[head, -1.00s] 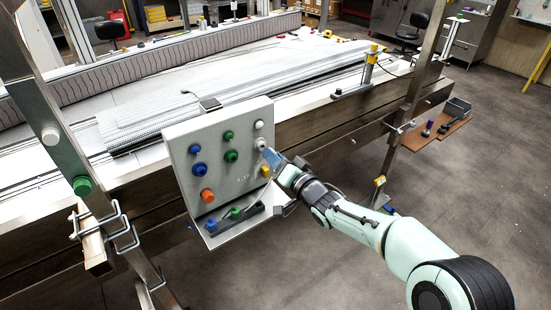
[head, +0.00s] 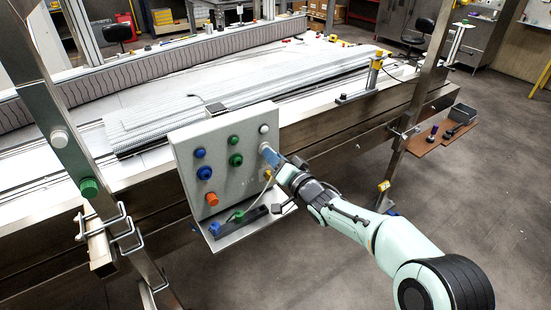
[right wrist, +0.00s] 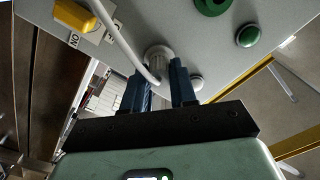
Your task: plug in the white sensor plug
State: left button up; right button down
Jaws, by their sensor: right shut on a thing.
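My right gripper (head: 270,155) is at the right side of the grey control panel (head: 188,150). In the right wrist view its two dark blue fingers (right wrist: 161,88) are shut on the white sensor plug (right wrist: 157,72), which is mostly hidden between them. A pale cable (right wrist: 122,40) runs from it across the panel face; in the head view the cable drops towards the tray below. The plug is at a round white fitting (right wrist: 158,53) on the panel. I cannot tell whether it is fully seated. My left gripper is not in view.
The panel carries blue, green, orange and white fittings, such as an orange one (head: 212,199). A small tray (head: 232,232) juts out below. A steel post (head: 62,140) stands left; open floor lies right.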

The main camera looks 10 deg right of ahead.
jog(key=c, duration=0.8)
grip_release()
jog(key=v, duration=1.3)
jog(key=shift+s+b, duration=0.15)
jog(key=shift+b, duration=0.2)
